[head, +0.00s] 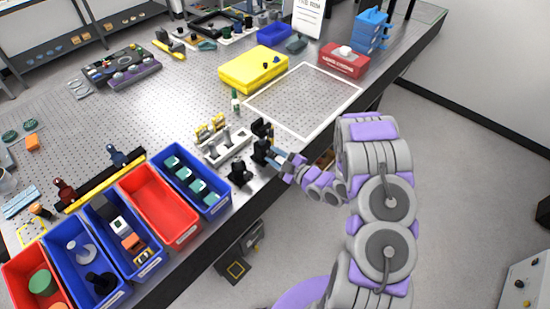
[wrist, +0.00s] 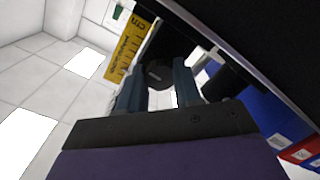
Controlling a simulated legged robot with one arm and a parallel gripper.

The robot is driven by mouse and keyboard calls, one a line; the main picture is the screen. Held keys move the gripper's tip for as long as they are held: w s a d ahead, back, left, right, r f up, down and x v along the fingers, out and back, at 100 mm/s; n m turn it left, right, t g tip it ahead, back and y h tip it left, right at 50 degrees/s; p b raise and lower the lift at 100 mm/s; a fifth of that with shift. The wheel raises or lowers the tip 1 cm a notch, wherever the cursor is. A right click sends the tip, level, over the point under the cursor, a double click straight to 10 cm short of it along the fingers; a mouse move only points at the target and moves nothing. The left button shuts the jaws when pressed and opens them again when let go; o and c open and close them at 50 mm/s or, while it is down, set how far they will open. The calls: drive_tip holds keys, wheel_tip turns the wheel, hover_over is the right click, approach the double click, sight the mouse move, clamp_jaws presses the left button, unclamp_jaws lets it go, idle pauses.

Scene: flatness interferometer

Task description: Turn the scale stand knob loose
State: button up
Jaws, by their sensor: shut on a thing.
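In the wrist view a dark round knob (wrist: 158,73) sits between the two blue-grey fingers of my gripper (wrist: 158,88), which is shut on it. A yellow scale (wrist: 130,48) with black markings stands just beyond and to the left of the knob. In the head view my gripper (head: 272,158) reaches in from the right at the table's front edge, against a small black stand (head: 262,132). The knob is too small and covered to make out in the head view. Whether it is tight or loose cannot be told.
Blue and red bins (head: 158,208) line the front edge to the left. A black part (head: 239,173) and a light fixture with yellow pieces (head: 225,146) stand just left of my gripper. A white-framed area (head: 305,98) behind is clear. A yellow box (head: 253,70) stands farther back.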

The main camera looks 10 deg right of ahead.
drive_tip(key=shift+f, duration=0.15)
drive_tip(key=o, duration=1)
drive_tip(key=shift+o, duration=0.2)
drive_tip(key=f+v, duration=0.1)
drive_tip(key=v, duration=1.6)
drive_tip(key=shift+d+r, duration=0.2)
drive_tip(key=shift+r, duration=0.2)
